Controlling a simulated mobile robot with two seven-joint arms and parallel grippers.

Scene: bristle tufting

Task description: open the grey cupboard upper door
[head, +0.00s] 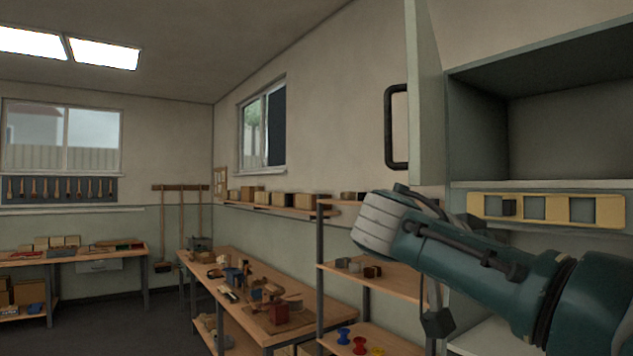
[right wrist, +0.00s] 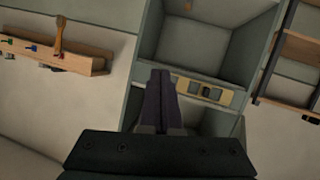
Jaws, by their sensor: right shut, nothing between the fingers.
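The grey cupboard (head: 478,130) stands at the right of the head view. Its upper door (head: 425,100) stands open, swung out to the left and seen nearly edge-on, with a dark bar handle (head: 390,128) on its far face. The upper compartment is exposed and looks empty; it also shows in the right wrist view (right wrist: 205,45). My right gripper (right wrist: 160,75) is shut and empty, its fingers pointing toward the cupboard front. In the head view my right forearm crosses below the door and hides the fingers. My left gripper is out of view.
A yellow strip with square cut-outs (head: 552,209) lies along the cupboard below the upper compartment. A shelf rack (head: 372,272) stands just left of the cupboard. A long workbench (head: 228,290) and wall shelf (head: 275,208) hold small items. Open floor lies at lower left.

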